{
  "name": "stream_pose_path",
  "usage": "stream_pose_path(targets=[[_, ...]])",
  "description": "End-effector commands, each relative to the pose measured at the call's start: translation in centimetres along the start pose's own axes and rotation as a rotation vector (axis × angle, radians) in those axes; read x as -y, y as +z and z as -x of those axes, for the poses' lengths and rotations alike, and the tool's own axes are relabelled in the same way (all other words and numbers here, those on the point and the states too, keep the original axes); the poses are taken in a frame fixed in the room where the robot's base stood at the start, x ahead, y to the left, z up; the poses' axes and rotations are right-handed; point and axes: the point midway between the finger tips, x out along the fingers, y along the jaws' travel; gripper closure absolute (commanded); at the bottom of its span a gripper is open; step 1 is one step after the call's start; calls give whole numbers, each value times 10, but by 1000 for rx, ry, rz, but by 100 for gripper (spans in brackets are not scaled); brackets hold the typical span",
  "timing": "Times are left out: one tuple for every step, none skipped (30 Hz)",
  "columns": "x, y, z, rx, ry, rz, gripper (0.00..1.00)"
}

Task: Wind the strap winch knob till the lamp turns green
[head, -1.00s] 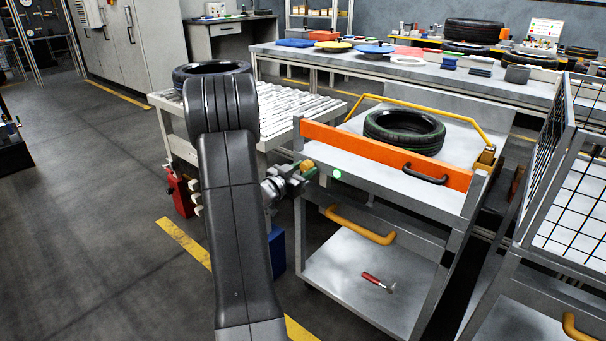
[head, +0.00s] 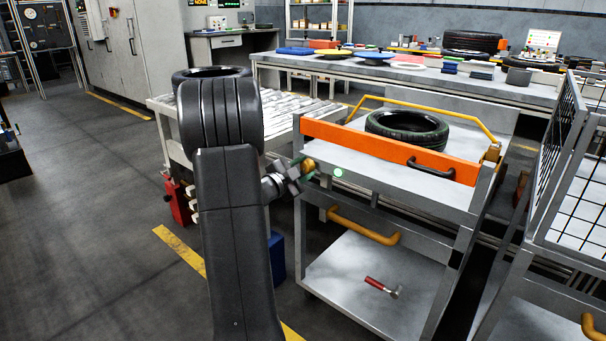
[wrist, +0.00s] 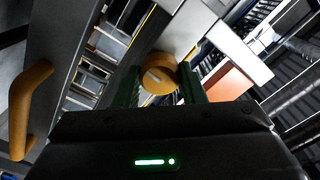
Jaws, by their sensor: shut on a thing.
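The winch knob (head: 308,166) is a round yellow knob at the left front corner of the grey cart. In the wrist view the knob (wrist: 160,79) shows a pale mark on its face and sits between dark green fingers. My gripper (head: 302,171) is shut on it from the left; the fingers cover its sides. A small round lamp (head: 338,173) just right of the knob glows green. A yellow strap-like band (head: 430,109) runs behind a black tyre (head: 408,128) on the cart top. The strap's link to the winch is hidden.
An orange bar (head: 385,149) with a black handle crosses the cart front. A red-handled hammer (head: 382,287) lies on the lower shelf. A wire cage (head: 575,200) stands close on the right, a roller conveyor (head: 290,117) behind my arm.

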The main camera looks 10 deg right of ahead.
Motion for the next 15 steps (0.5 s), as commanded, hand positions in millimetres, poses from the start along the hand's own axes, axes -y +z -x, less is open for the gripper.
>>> stream_pose_path(targets=[[-2,1,0,1,1,-15,86],[-2,1,0,1,1,-24,86],[-1,1,0,1,1,-33,86],[-1,1,0,1,1,-39,86],[-1,1,0,1,1,-44,86],[-1,1,0,1,1,-50,86],[-1,1,0,1,1,-53,86],[-1,1,0,1,1,-56,86],[-1,1,0,1,1,-59,86],[-1,1,0,1,1,-60,86],[-1,0,0,1,1,-61,86],[-1,0,0,1,1,-62,86],[-1,0,0,1,1,-62,86],[-1,0,0,1,1,-62,86],[-1,0,0,1,1,-61,86]])
